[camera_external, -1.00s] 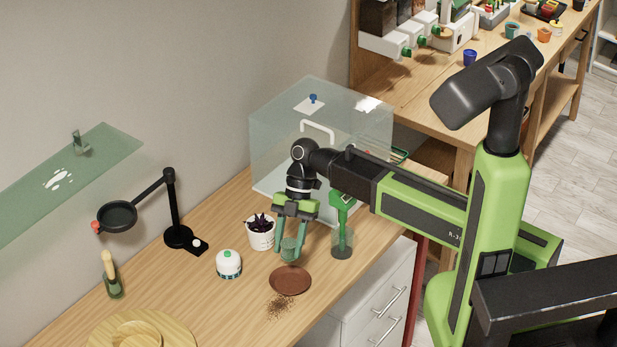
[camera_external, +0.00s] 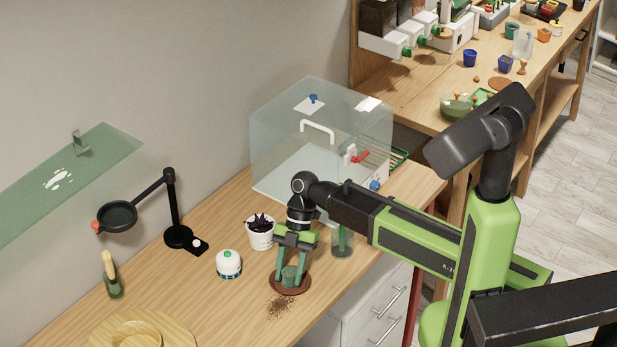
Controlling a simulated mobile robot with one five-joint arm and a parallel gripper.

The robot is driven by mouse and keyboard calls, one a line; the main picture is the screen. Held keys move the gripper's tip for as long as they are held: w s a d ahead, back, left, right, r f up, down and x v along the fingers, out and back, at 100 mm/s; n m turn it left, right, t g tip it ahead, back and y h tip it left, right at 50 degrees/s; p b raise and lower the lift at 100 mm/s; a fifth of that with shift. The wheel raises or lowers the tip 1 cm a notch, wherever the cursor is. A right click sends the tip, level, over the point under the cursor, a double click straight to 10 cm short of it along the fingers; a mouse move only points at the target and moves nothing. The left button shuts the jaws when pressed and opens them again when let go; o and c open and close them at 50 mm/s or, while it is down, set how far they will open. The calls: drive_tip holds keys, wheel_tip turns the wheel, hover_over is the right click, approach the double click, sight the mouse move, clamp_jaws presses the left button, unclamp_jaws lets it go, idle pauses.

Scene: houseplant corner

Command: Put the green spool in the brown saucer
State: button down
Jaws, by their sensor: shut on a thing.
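The green spool (camera_external: 289,275) is between the fingertips of my gripper (camera_external: 290,277), low over the brown saucer (camera_external: 278,288). My gripper points down and is shut on the spool. The saucer lies on the wooden table, and its rim shows around the spool and fingertips. I cannot tell whether the spool touches the saucer's floor.
A white pot with a dark plant (camera_external: 260,236) and a white round timer-like item (camera_external: 228,263) stand left of my gripper. A green glass (camera_external: 342,242) stands close on the right. Crumbs (camera_external: 279,305) lie in front of the saucer. A clear case (camera_external: 310,135) stands behind.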

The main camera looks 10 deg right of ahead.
drive_tip(key=shift+r, duration=0.1)
drive_tip(key=shift+f, duration=0.2)
drive_tip(key=c, duration=0.9)
unclamp_jaws()
drive_tip(key=shift+r, duration=0.1)
drive_tip(key=shift+o, duration=0.2)
drive_tip(key=shift+r, duration=0.25)
drive_tip(key=p+v, duration=1)
drive_tip(key=v, duration=0.2)
drive_tip(key=shift+p, duration=0.3)
drive_tip(key=shift+f, duration=0.15)
